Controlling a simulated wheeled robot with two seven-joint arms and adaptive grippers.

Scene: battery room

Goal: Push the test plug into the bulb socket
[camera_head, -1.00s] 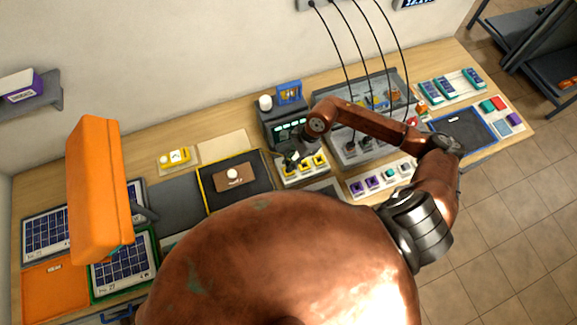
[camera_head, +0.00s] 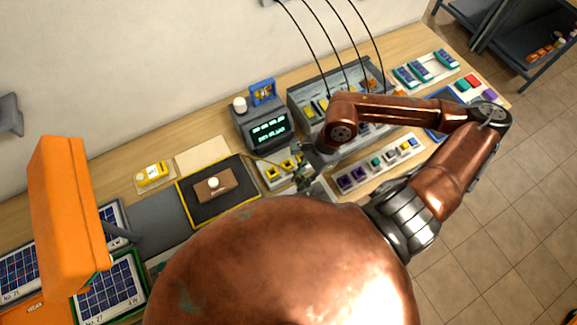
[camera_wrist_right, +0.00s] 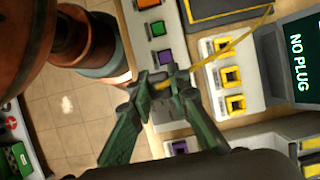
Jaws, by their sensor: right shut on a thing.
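My right gripper (camera_head: 308,172) is low over the bench between the strip with yellow sockets (camera_head: 280,168) and the strip with coloured sockets (camera_head: 378,163). In the right wrist view its fingers (camera_wrist_right: 163,82) are shut on a small yellow plug (camera_wrist_right: 161,86), mostly hidden by the fingertips. A thin yellow cable (camera_wrist_right: 238,42) runs from it. The grey tester (camera_head: 262,128) stands behind; its screen (camera_wrist_right: 298,55) reads "NO PLUG". A brown block with a white bulb (camera_head: 213,184) lies on the black mat. I cannot tell which socket is the bulb socket. My left gripper is out of view.
Solar panels (camera_head: 108,287) and a tall orange object (camera_head: 68,200) are at the left. A grey tray with black cables (camera_head: 310,97) stands behind my right arm. Teal modules (camera_head: 425,67) lie at the far right.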

